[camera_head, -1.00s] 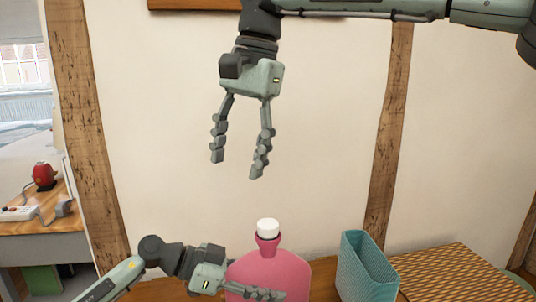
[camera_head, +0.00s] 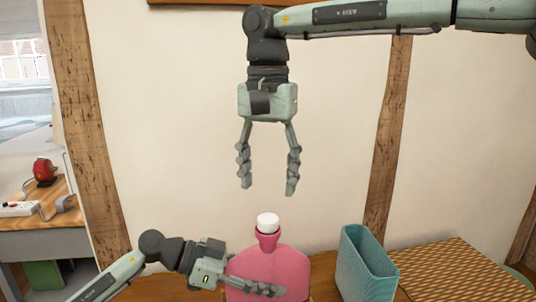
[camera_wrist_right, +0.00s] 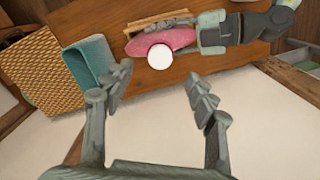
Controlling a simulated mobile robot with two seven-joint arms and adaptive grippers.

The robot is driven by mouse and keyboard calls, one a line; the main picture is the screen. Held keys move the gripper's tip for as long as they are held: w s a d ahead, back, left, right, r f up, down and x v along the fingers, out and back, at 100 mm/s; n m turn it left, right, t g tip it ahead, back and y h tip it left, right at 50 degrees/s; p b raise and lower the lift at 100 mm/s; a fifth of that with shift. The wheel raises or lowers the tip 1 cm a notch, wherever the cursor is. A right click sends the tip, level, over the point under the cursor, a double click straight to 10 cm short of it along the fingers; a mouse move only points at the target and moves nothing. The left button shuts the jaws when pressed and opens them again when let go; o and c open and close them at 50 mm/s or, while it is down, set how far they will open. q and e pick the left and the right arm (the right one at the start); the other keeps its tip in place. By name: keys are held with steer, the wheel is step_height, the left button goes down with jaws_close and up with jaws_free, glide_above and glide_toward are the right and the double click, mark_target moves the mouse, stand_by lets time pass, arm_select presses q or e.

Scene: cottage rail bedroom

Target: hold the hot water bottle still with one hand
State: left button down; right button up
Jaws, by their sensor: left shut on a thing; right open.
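A pink hot water bottle (camera_head: 277,264) with a white cap (camera_head: 268,223) stands upright on the wooden surface, low in the head view. My left gripper (camera_head: 268,290) is shut on the bottle's body, one finger lying across its front. My right gripper (camera_head: 268,188) is open and empty, pointing down above the cap with a gap between. In the right wrist view the bottle (camera_wrist_right: 168,39) and its round white cap (camera_wrist_right: 160,57) lie beyond the open fingers of my right gripper (camera_wrist_right: 152,95). The bottle's lower part is out of the head view.
A teal ribbed holder (camera_head: 364,266) stands right of the bottle, beside an orange-patterned box or mat (camera_head: 450,268). A plain wall with timber posts (camera_head: 388,140) is behind. A desk at far left holds a red object (camera_head: 44,171).

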mark_target(268, 217)
step_height(268, 217, down, 7)
steer(key=shift+f, duration=0.2)
stand_by(0.3)
